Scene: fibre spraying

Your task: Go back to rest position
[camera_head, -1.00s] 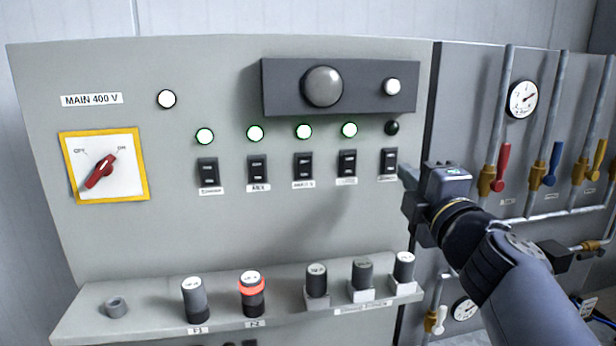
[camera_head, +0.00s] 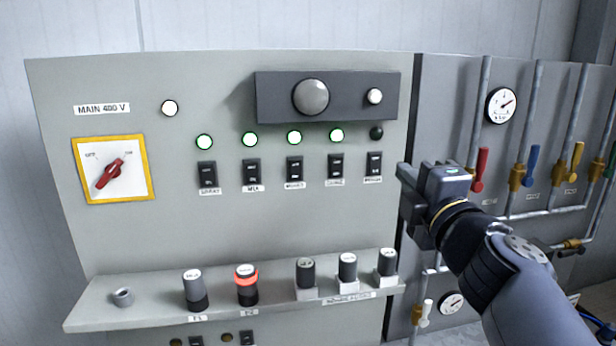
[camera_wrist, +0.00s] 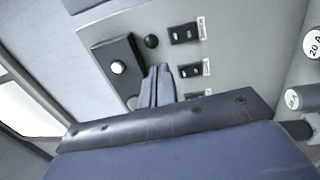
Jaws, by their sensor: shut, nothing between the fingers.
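My gripper (camera_head: 404,190) is to the right of the row of switches in the head view, in front of the right edge of the grey control panel (camera_head: 240,230). It is apart from the rightmost black rocker switch (camera_head: 374,165). In the wrist view my gripper's fingers (camera_wrist: 158,85) are together with nothing between them. Beyond them are the dark lamp block (camera_wrist: 112,62), an unlit dark lamp (camera_wrist: 152,41) and black rocker switches (camera_wrist: 185,33).
A red main switch (camera_head: 110,173) sits on a yellow-framed plate at left. Several fuses, one with a red band (camera_head: 246,279), stand on the lower ledge (camera_head: 140,318). Pipes with coloured valve handles (camera_head: 532,165) and a gauge (camera_head: 501,105) are at right, behind my arm.

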